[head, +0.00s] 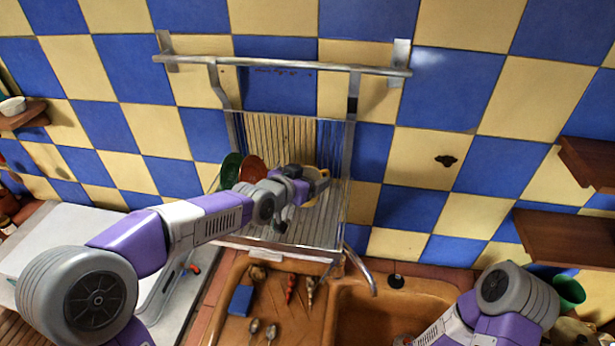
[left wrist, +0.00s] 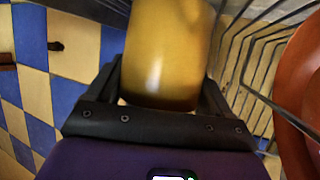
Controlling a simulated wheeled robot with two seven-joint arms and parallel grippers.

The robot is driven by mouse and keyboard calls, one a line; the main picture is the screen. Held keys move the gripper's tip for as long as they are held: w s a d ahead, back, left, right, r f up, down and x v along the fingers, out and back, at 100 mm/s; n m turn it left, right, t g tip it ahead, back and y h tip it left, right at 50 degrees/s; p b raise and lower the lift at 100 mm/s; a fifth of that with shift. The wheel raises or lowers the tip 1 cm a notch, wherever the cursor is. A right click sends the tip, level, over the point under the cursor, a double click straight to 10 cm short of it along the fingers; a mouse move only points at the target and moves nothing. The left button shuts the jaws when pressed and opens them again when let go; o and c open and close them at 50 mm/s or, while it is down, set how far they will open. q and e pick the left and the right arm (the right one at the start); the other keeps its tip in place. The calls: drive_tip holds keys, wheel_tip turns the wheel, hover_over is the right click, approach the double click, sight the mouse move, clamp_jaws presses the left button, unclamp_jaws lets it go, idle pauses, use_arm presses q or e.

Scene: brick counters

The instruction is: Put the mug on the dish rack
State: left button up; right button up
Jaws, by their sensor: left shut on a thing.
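The metal dish rack (head: 322,228) hangs from a rail on the tiled wall, above the sink. My left gripper (head: 308,180) is inside the rack area, between its back and its front edge. It is shut on a yellow mug (head: 320,186), which is mostly hidden behind the gripper in the head view. The mug (left wrist: 163,50) fills the space between the fingers in the left wrist view, with rack wires close on its right. I cannot tell whether the mug touches the rack. My right arm is at the lower right; its gripper is not visible.
A green plate (head: 230,170) and a red-brown plate (head: 252,169) stand in the rack's left part, just left of my left gripper. The sink (head: 262,290) below holds a blue sponge (head: 240,300) and several utensils. Wooden shelves (head: 565,238) are at the right.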

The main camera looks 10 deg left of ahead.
use_arm(q)
drive_tip(key=shift+f, duration=0.15)
drive_tip(key=o, duration=1.1)
drive_tip(key=shift+r, duration=0.3)
drive_tip(key=shift+s+a+r, duration=0.1)
drive_tip(key=shift+s+a, duration=0.15)
drive_tip(key=shift+s, duration=0.05)
drive_tip(key=shift+p+v, duration=2.2)
drive_tip(key=shift+v, duration=3.4)
